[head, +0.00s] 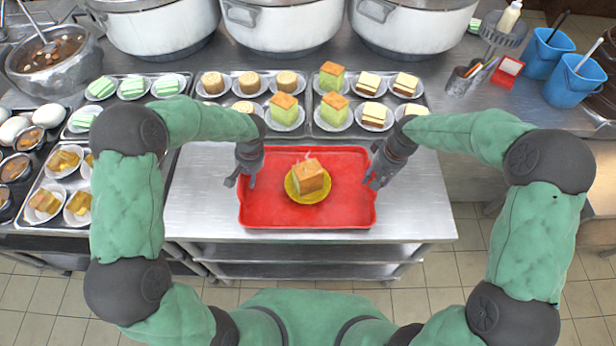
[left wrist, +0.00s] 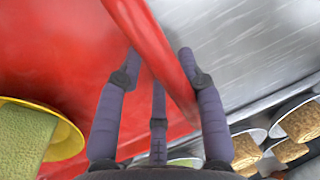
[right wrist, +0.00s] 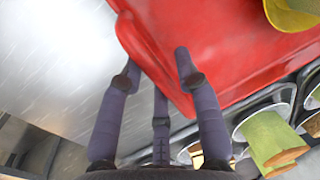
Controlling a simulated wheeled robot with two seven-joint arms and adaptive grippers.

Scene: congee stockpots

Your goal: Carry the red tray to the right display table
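The red tray (head: 350,212) lies flat on a metal table (head: 420,215) in the head view. On it stands a yellow plate (head: 306,199) holding a piece of green sponge cake with a brown top (head: 308,175). My left gripper (head: 241,183) is at the tray's left edge, and my right gripper (head: 373,182) is at its right edge. In the left wrist view the spread fingers straddle the tray's rim (left wrist: 172,60). In the right wrist view the fingers also straddle the rim (right wrist: 150,50). Both look open; contact with the rim is unclear.
Large white pots (head: 285,25) stand further back. Blue buckets (head: 575,82) and a red box (head: 508,68) are at the right. No table is clearly recognisable as the right display table.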

